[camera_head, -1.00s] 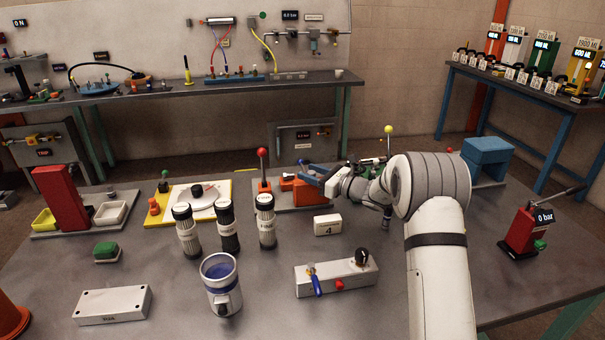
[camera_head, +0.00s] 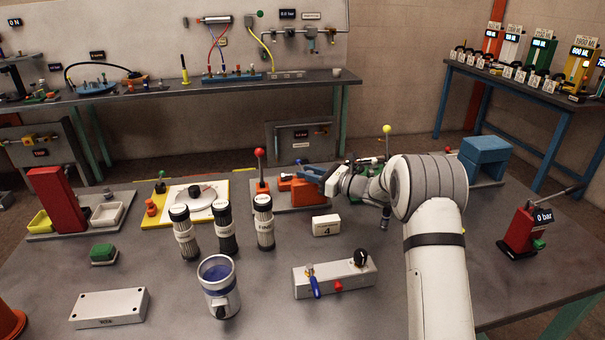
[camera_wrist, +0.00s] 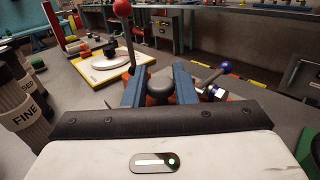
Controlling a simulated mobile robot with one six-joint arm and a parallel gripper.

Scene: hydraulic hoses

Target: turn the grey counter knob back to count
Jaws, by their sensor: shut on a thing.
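My gripper (camera_wrist: 158,84) is shut on a dark grey round-topped knob (camera_wrist: 160,82), which shows between the two blue fingers in the wrist view. In the head view my gripper (camera_head: 311,173) is over the orange blocks (camera_head: 307,192) of a unit at the middle back of the table. The knob is hidden there by the fingers and wrist. I cannot read any count or knob marking.
A red-ball lever (camera_head: 260,170) stands just left of the fingers. The front middle of the table has some free room.

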